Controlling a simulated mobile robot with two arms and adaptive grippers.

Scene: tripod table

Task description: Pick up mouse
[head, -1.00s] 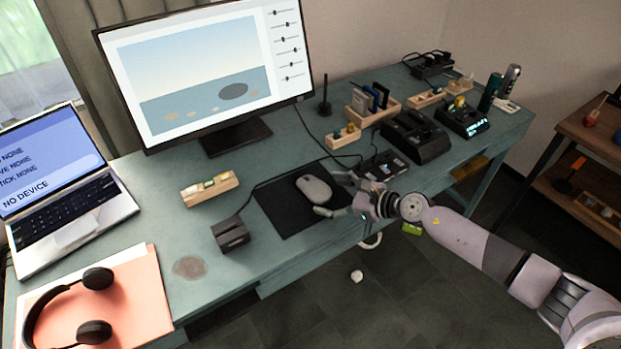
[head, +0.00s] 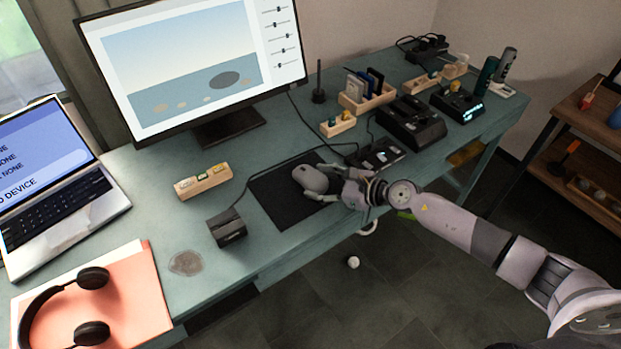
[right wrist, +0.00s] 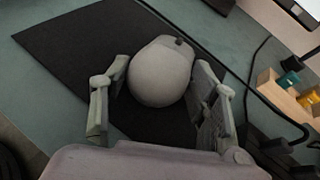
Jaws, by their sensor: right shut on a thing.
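The grey mouse (head: 309,178) is on the black mouse pad (head: 281,206), near the pad's far right part. It also shows in the right wrist view (right wrist: 161,75) as a rounded pale body with a dark scroll wheel. My right gripper (head: 325,183) comes in from the right and is shut on the mouse, one finger on each side. In the right wrist view, my right gripper (right wrist: 160,92) has the mouse between its fingers. I cannot tell any lift off the pad. My left gripper is not in view.
A monitor (head: 190,70) stands behind the pad. A small dark box (head: 227,229) and a wooden block holder (head: 204,182) are to the left. Black docks (head: 411,122) and a wooden card holder (head: 366,97) are to the right. A laptop (head: 60,200) and headphones (head: 91,333) are further left.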

